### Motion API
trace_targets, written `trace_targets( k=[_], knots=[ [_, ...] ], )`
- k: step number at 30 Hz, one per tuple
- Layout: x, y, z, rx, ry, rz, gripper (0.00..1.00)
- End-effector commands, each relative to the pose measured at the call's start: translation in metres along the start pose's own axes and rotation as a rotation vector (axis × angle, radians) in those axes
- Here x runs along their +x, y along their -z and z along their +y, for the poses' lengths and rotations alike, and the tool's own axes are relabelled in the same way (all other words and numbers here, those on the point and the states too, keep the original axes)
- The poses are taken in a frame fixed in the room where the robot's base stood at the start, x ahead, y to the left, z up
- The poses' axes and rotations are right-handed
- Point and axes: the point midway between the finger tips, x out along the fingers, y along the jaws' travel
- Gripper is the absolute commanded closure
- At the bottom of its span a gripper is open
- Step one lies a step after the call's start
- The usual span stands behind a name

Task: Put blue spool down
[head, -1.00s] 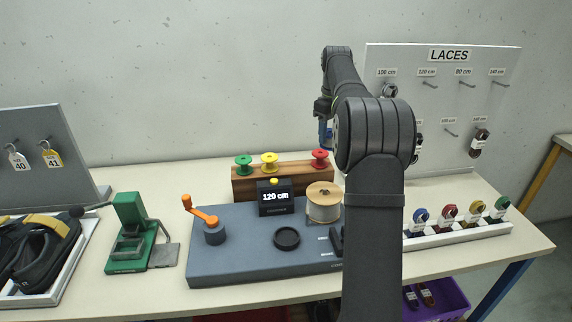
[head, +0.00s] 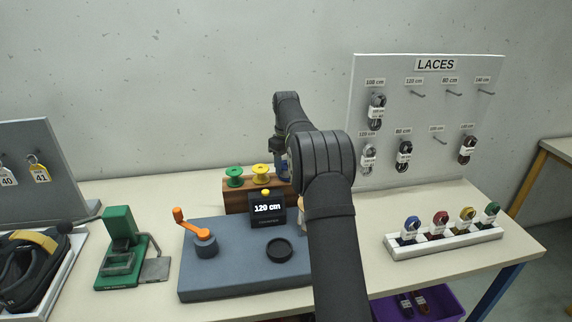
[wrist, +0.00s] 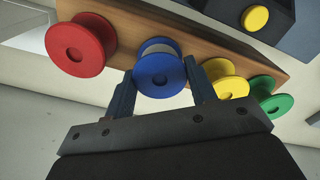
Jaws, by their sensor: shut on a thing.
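The blue spool (wrist: 158,70) is between the two fingers of my gripper (wrist: 160,76) in the wrist view, and the gripper is shut on it. The spool is at the wooden rack (wrist: 118,22), in line between the red spool (wrist: 80,46) and the yellow spool (wrist: 224,78). I cannot tell whether it touches the rack. The green spool (wrist: 270,98) stands past the yellow one. In the head view the rack (head: 238,199) shows behind the display, with the green spool (head: 235,175) and yellow spool (head: 261,172); my arm hides most of the rest.
The display box (head: 267,213) reading 120 cm stands just in front of the rack on the grey base (head: 225,275), which has an orange crank (head: 190,228). The lace board (head: 430,115) is at the right, behind a tray of lace bundles (head: 445,241).

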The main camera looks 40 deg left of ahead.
Motion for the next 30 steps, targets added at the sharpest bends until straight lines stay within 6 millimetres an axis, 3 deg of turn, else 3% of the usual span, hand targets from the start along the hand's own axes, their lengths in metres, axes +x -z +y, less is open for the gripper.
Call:
trace_targets(
  k=[11, 12, 15, 24, 30],
  knots=[
    [0.005, 0.000, 0.000, 0.000, 0.000, 0.000, 0.78],
    [0.004, 0.000, 0.000, 0.000, 0.000, 0.001, 0.41],
    [0.004, 0.000, 0.000, 0.000, 0.000, 0.001, 0.27],
    [0.002, 0.000, 0.000, 0.000, -0.001, 0.001, 0.27],
    [-0.024, 0.001, 0.001, 0.000, -0.003, 0.003, 0.27]
  ],
)
